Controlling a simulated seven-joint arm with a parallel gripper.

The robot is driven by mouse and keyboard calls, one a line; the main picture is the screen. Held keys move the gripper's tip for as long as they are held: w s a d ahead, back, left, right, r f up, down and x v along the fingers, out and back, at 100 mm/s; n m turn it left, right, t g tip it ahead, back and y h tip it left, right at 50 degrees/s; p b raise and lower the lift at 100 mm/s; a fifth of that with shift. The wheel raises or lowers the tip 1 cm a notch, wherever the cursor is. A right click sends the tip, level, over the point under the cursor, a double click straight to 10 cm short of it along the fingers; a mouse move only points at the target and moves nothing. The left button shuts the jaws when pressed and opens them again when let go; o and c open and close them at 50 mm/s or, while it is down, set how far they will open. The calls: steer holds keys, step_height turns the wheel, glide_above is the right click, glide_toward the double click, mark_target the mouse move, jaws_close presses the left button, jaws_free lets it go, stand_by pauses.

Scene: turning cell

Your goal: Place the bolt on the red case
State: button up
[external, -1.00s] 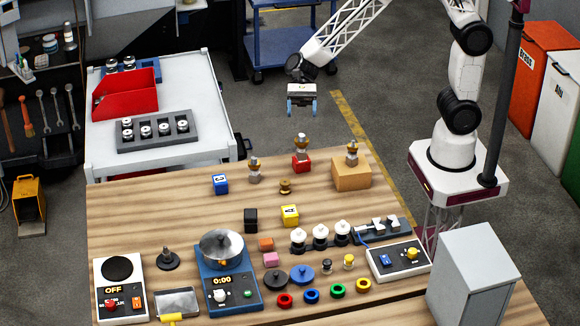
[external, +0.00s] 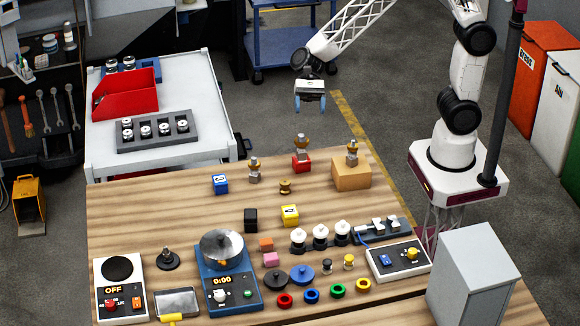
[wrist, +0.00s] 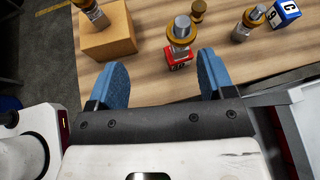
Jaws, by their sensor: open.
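The red case (external: 301,166) stands near the far edge of the table, and it also shows in the wrist view (wrist: 178,67). A bolt-like stack (external: 301,146) of grey metal with a brass ring is upright on it. A similar stack (external: 254,169) stands on the table to its left, and another (external: 352,153) on the wooden box (external: 351,175). Which one is the task's bolt I cannot tell. My gripper (external: 311,104) is open and empty, high above the table's far side. In the wrist view its blue fingers (wrist: 162,66) frame the lower part of the red case's surroundings, apart from everything.
A small brass piece (external: 285,187) and a blue lettered cube (external: 220,184) sit near the left stack. Nearer are black and yellow cubes, a pot (external: 222,249) on a blue scale-like unit, and several rings. A white cart (external: 215,95) stands left.

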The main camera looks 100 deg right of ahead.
steer(key=s+d+r+n+h, duration=0.2)
steer(key=s+n+h, duration=0.2)
steer(key=s, duration=0.6)
steer(key=s+d+r+n+h, duration=0.3)
steer(key=s+n, duration=0.5)
steer(key=s, duration=0.3)
steer(key=s+d+r+n+h, duration=0.2)
steer(key=s+n+h, duration=0.3)
steer(key=s, duration=0.6)
steer(key=shift+s+d+r+n+h, duration=0.2)
steer(key=shift+n+h, duration=0.1)
steer(key=shift+n, duration=0.8)
